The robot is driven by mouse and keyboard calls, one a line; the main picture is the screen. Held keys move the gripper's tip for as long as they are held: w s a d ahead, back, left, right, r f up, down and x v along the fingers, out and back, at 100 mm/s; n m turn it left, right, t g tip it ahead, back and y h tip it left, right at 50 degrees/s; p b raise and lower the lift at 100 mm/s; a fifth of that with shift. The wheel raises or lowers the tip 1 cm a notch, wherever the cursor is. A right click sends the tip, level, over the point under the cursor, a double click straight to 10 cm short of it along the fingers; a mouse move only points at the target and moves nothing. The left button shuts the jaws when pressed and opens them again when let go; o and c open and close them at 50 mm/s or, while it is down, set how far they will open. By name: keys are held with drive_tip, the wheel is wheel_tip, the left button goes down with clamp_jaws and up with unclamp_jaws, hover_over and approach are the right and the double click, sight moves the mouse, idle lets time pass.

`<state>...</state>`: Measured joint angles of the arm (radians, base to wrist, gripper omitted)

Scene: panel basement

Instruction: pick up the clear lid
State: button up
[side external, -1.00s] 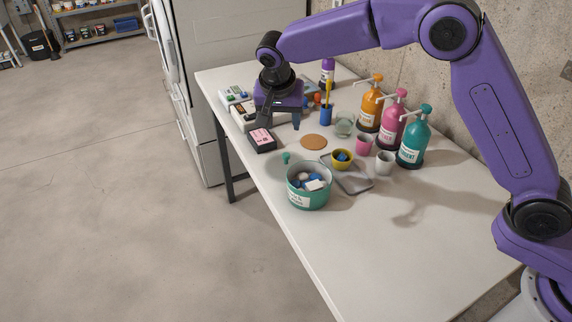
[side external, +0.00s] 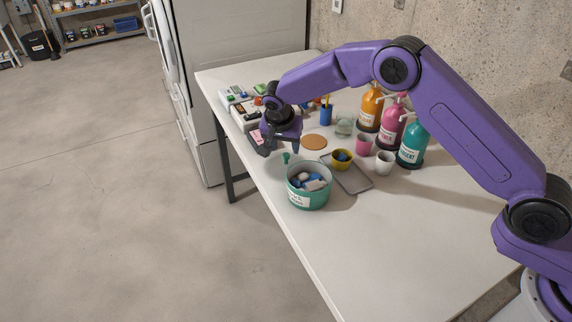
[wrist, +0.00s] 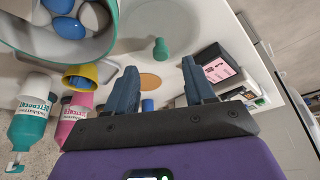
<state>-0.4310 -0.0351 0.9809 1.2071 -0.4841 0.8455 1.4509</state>
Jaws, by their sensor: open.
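The clear lid is a see-through disc with a small teal knob (side external: 286,157), lying on the table beside the teal pot. Its outline is faint; the knob shows clearly in the wrist view (wrist: 160,48). My gripper (side external: 282,150) is open, fingers pointing down, above the table by the knob. In the wrist view the knob appears beyond and between my two apart fingertips (wrist: 159,68). Nothing is between the fingers. I cannot tell the exact height of the fingertips above the lid.
The teal pot (side external: 309,196) with blue and white pieces stands close by. A black box with a pink label (wrist: 222,72) is beside the gripper. A cork disc (side external: 315,142), a yellow cup (side external: 342,164) on a grey tray (side external: 357,182) and pump bottles (side external: 412,145) stand near. The front table is clear.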

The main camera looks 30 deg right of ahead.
sight(286, 155)
drive_tip(key=shift+x, duration=2.8)
drive_tip(key=shift+a, duration=0.1)
clamp_jaws()
